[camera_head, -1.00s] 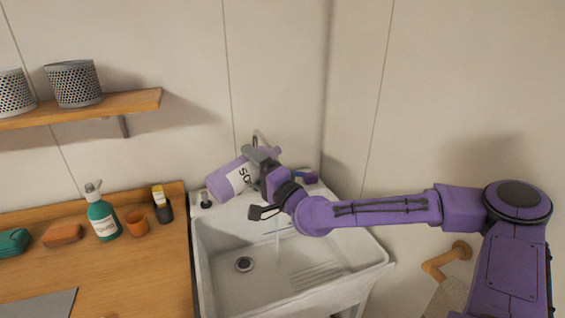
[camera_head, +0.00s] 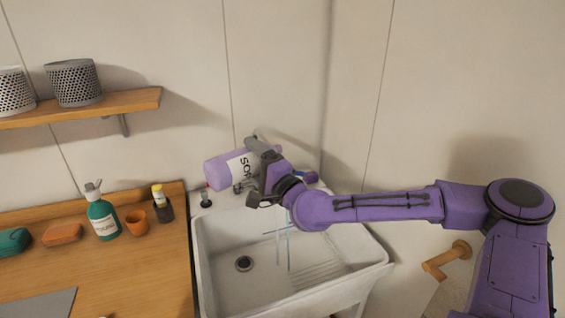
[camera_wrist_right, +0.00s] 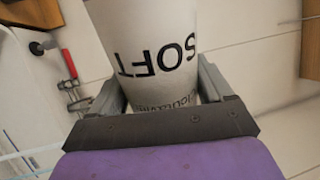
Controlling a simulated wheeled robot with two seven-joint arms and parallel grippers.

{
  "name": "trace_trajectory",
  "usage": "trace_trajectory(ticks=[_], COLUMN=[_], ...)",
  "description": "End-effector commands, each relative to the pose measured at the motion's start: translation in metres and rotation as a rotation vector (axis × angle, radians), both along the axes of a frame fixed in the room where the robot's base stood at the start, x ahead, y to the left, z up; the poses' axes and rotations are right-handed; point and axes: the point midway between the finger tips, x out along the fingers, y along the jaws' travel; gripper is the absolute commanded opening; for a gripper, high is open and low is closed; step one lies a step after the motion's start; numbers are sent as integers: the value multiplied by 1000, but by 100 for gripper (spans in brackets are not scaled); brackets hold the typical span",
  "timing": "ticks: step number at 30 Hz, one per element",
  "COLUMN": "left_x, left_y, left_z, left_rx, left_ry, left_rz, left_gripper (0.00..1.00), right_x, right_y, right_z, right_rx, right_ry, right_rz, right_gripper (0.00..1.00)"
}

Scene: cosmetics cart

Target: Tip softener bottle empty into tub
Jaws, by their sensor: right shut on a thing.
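The softener bottle (camera_head: 220,171) is purple with a white label. My right gripper (camera_head: 262,160) is shut around its label area and holds it above the back of the white tub (camera_head: 218,232). The bottle lies nearly on its side, base to the left. Its neck end is hidden behind my gripper, so its mouth is not clear. Thin pale-blue streaks hang over the tub basin. In the right wrist view the label (camera_wrist_right: 150,45) sits between both fingers, its lettering upside down. My left gripper is not in view.
A wooden counter (camera_head: 150,270) adjoins the tub on the left. It holds a teal pump bottle (camera_head: 102,217), an orange cup (camera_head: 136,223), a dark holder (camera_head: 164,211) and an orange block (camera_head: 62,234). The wall stands close behind; a shelf (camera_head: 140,100) is upper left.

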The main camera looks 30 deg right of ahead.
Motion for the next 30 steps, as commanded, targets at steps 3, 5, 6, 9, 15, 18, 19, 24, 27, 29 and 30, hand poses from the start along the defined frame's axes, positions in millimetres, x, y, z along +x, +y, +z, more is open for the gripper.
trace_trajectory(ticks=[3,5,6,9,15,18,19,24,27,29,30], left_x=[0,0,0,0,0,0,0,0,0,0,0], left_y=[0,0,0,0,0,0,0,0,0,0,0], left_z=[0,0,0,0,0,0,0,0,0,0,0], left_rx=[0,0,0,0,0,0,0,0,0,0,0], left_ry=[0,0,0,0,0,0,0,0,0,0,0], left_rz=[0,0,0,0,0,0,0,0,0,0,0], left_gripper=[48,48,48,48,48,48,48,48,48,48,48], right_x=[0,0,0,0,0,0,0,0,0,0,0], right_y=[0,0,-1,-1,-1,-1,-1,-1,-1,-1,-1], right_z=[3,3,4,5,6,7,7,8,8,8,9], right_rx=[19,26,32,45,63,69,70,80,85,88,90], right_ry=[1,2,3,4,7,8,8,10,10,11,11], right_rz=[0,0,0,0,0,0,0,0,0,0,1], right_gripper=[49,49,49,49,49,49,49,49,49,49,49])
